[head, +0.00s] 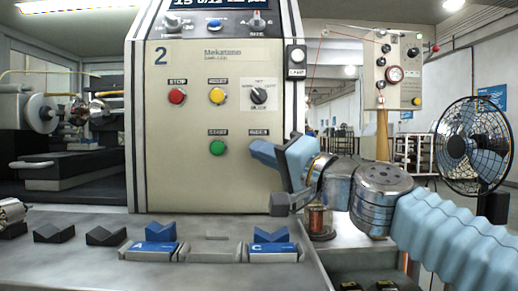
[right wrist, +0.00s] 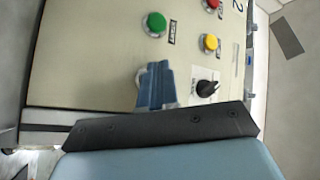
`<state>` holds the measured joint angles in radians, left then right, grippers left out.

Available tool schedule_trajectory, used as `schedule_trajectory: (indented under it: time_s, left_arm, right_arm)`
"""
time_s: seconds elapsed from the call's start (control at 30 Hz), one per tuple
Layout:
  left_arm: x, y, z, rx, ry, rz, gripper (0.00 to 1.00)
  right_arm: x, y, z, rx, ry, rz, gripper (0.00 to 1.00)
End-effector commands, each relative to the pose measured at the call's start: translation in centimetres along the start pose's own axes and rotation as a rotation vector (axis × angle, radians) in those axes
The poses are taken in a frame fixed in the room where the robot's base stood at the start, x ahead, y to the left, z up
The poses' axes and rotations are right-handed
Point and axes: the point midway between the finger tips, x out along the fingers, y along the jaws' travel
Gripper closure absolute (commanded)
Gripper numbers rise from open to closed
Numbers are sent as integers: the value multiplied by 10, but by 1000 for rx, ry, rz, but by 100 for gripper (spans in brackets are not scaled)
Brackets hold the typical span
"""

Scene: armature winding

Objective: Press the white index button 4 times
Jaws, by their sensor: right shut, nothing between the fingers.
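The beige control panel (head: 200,100) stands upright in the middle of the head view. A label (head: 258,132) sits right of the green button's label, and the spot below it is covered by my right gripper (head: 257,149). The gripper is shut and empty, with its blue fingertips at the panel face. In the right wrist view the closed fingers (right wrist: 156,75) overlap a pale round rim (right wrist: 140,76), likely the white index button, mostly hidden behind them. I cannot tell whether the fingertips touch it or whether it is pushed in. My left gripper is out of view.
Near the fingers are a green button (head: 217,148), a yellow button (head: 217,96), a red button (head: 177,96) and a black rotary knob (head: 259,96). Below stand blue V-blocks (head: 160,232) on the grey bench (head: 90,270). A copper spool (head: 317,220) stands under my right wrist.

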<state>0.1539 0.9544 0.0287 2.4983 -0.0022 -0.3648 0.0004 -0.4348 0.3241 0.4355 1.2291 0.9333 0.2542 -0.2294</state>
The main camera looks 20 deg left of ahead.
Motion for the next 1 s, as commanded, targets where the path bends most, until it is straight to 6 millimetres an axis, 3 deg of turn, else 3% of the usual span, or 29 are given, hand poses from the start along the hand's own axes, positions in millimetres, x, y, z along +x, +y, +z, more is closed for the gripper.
schedule_trajectory:
  time_s: [1.0]
  left_arm:
    - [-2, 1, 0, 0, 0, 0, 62]
  right_arm:
    - [7, 5, -5, 0, 0, 0, 100]
